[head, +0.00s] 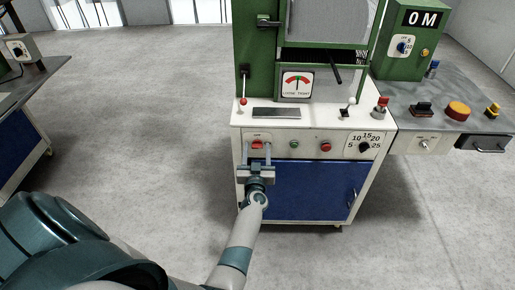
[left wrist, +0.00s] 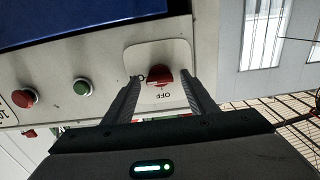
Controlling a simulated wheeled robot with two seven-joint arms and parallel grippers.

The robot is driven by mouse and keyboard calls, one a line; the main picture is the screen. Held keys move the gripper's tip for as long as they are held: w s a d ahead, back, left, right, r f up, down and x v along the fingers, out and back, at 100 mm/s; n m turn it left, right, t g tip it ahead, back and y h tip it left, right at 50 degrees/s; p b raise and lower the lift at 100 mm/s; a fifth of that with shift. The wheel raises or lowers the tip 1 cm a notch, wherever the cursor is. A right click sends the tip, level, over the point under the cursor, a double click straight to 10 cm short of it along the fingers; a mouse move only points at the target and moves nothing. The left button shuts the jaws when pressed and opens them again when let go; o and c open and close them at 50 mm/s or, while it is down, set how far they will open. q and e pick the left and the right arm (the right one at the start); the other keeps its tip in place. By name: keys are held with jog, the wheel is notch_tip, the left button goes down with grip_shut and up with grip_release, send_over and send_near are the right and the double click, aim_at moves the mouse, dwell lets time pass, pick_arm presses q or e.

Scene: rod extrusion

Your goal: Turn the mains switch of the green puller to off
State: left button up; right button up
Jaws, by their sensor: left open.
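The green puller (head: 257,50) is a green machine on a white cabinet with a blue door. Its red mains switch (head: 257,145) is at the left end of the white front panel. In the left wrist view the red switch (left wrist: 160,75) is on a pale plate, with an OFF label beside it and another label partly covered by a finger. I cannot tell which label it points to. My left gripper (head: 257,153) is open in front of the switch. Its fingers (left wrist: 160,92) lie on either side of the knob; contact is unclear. My right gripper is not in view.
On the same panel are a green button (head: 294,144), a red button (head: 326,147) and a black dial (head: 365,147). A gauge (head: 297,84) and levers are above. A grey bench (head: 450,95) with more controls adjoins at right.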

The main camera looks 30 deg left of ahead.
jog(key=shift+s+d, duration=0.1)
pick_arm(q)
jog(key=shift+c, duration=0.4)
jog(key=c, duration=1)
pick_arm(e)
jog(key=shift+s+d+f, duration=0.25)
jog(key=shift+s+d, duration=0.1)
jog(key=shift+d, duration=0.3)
